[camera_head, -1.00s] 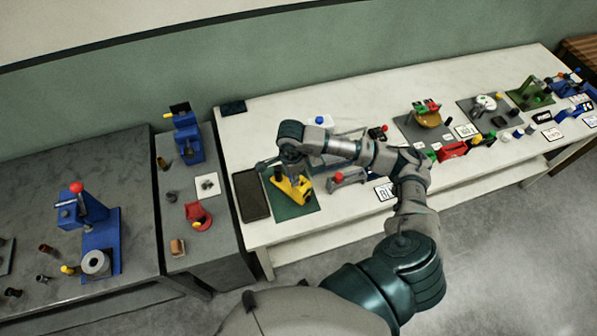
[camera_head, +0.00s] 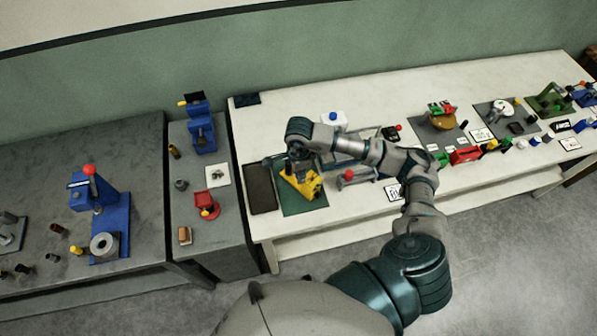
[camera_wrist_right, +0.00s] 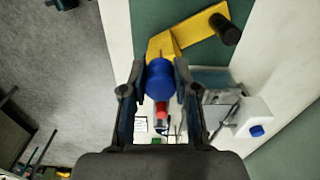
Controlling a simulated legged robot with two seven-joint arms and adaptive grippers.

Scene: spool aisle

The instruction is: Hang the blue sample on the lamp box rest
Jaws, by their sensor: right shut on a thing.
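My right gripper (camera_wrist_right: 158,68) is shut on the blue sample (camera_wrist_right: 160,82), a rounded blue piece between its two fingers in the right wrist view. In the head view the gripper (camera_head: 296,170) is over the yellow stand (camera_head: 312,187), and the sample cannot be made out there. The yellow stand also shows in the wrist view (camera_wrist_right: 195,29), behind the sample, with a black knob on its arm. Whether the sample touches the stand cannot be told. A white box with a blue button (camera_wrist_right: 255,118), possibly the lamp box, stands beside it. My left gripper is out of view.
A green mat (camera_head: 316,202) lies under the yellow stand, with a dark tray (camera_head: 261,188) to its left. A red-knobbed device (camera_head: 348,175) stands close on the right. Blue presses (camera_head: 105,215) stand on grey tables at left. More fixtures fill the bench's right end.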

